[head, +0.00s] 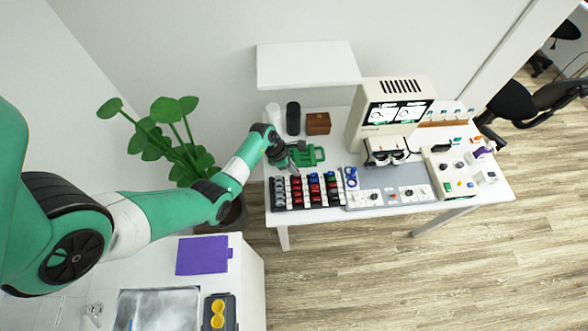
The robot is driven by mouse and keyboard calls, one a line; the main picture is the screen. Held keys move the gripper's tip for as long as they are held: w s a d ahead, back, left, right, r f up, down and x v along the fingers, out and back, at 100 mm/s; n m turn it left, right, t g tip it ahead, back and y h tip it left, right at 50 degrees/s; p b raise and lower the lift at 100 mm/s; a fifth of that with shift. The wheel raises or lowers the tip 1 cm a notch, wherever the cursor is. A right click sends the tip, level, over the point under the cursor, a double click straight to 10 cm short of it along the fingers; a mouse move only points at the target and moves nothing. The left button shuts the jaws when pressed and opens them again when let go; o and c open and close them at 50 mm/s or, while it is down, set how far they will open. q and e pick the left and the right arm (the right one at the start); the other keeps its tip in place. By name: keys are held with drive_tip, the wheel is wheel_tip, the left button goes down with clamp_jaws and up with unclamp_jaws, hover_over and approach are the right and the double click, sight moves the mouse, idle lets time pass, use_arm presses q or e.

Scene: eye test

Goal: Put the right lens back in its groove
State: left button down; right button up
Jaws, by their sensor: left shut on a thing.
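The lens rack (309,204) lies at the left front of the white table, with rows of black, red and blue lens holders in its grooves. My left gripper (291,165) is just above the rack's back left part. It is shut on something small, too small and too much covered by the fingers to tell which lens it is. A green frame-like object (311,155) is close to the right of the gripper; I cannot tell whether they touch. The gripper hides part of the rack's back edge. My right gripper is not in view.
A beige eye-test machine (391,104) stands at the table's back. A grey panel (372,181) with blue glasses (351,177) lies right of the rack. A black cup (293,118) and brown box (318,123) stand behind the gripper. A plant (172,139) is at left.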

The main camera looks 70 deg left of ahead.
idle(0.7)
use_arm(q)
drive_tip(key=shift+f+b, duration=1)
drive_tip(key=shift+f, duration=0.5)
drive_tip(key=c, duration=0.9)
unclamp_jaws()
drive_tip(key=p+v, duration=0.4)
drive_tip(key=v, duration=0.7)
drive_tip(key=shift+r+p, duration=0.3)
drive_tip(key=shift+p, duration=0.05)
